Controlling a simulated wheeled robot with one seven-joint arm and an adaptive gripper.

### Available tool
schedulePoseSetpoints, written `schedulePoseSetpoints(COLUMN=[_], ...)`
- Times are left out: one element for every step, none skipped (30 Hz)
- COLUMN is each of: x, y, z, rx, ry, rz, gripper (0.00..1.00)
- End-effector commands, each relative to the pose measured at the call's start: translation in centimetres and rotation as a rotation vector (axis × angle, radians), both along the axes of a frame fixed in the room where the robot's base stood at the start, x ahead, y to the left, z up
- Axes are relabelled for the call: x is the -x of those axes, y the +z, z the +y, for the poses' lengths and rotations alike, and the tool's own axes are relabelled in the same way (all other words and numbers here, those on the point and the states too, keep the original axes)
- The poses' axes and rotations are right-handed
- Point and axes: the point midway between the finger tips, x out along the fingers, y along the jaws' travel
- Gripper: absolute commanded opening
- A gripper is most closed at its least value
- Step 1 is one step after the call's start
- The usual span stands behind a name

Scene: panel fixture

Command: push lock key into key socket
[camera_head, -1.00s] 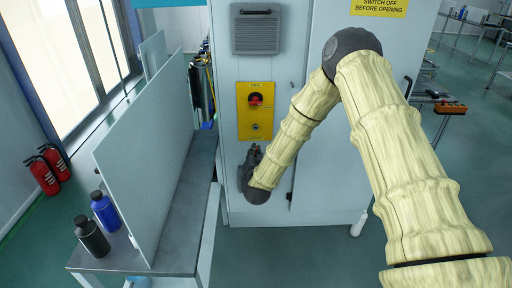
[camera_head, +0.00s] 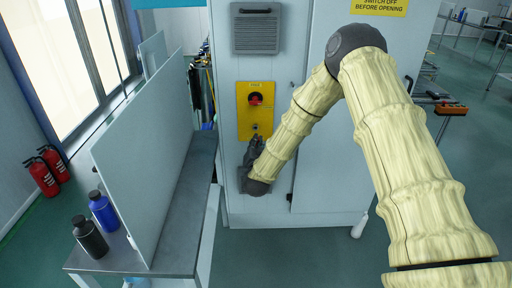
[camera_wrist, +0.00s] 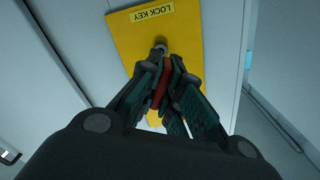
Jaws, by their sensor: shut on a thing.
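The yellow panel (camera_head: 243,98) is on the front of the grey cabinet and carries a red knob (camera_head: 255,99). The key socket (camera_head: 255,127) is low on the panel; the panel (camera_wrist: 190,30) also shows upside down in the wrist view, with a "LOCK KEY" label (camera_wrist: 152,12). My gripper (camera_head: 256,142) is just below the socket, pointing up at it. In the wrist view my gripper (camera_wrist: 163,66) is shut on the red lock key (camera_wrist: 161,85). A round grey part (camera_wrist: 160,48) shows just past the fingertips. I cannot tell whether the key touches the socket.
The cabinet (camera_head: 300,205) has a vent (camera_head: 256,30) above the panel and a door on the right. A bench (camera_head: 180,225) with an upright board (camera_head: 140,165) stands close on the left, with a blue bottle (camera_head: 103,211) and a black bottle (camera_head: 90,237).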

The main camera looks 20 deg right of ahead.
Motion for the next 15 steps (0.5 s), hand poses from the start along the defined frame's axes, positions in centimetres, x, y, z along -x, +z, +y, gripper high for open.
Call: schedulePoseSetpoints(x=[-0.4,-0.6,-0.9,-1.1,-1.3,-1.6,-1.8,-2.1,-2.3,-2.5,-2.7,-2.9,-3.1,-3.2,-3.4], y=[-0.1,-0.1,0.0,0.0,-0.1,-0.1,-0.1,-0.1,-0.1,-0.1,-0.1,-0.1,-0.1,-0.1,0.0], z=[-0.1,-0.2,-0.3,-0.3,-0.4,-0.5,-0.5,-0.6,-0.7,-0.7,-0.8,-0.8,-0.9,-0.9,-1.0], rx=[0.000,0.000,0.000,0.000,0.000,0.000,0.000,0.000,0.000,0.000,0.000,0.000,0.000,0.000,0.000], ry=[-0.001,-0.001,-0.001,-0.001,-0.001,-0.001,-0.001,-0.001,-0.001,-0.001,-0.001,0.000,0.000,-0.001,-0.001], rz=[-0.001,-0.002,-0.002,-0.002,-0.002,-0.001,-0.001,-0.002,-0.002,-0.002,-0.001,0.000,0.000,-0.001,-0.001], gripper=[0.00,0.00,0.00,0.00,0.00,0.00,0.00,0.00,0.00,0.00,0.00,0.00,0.00,0.00,0.00])
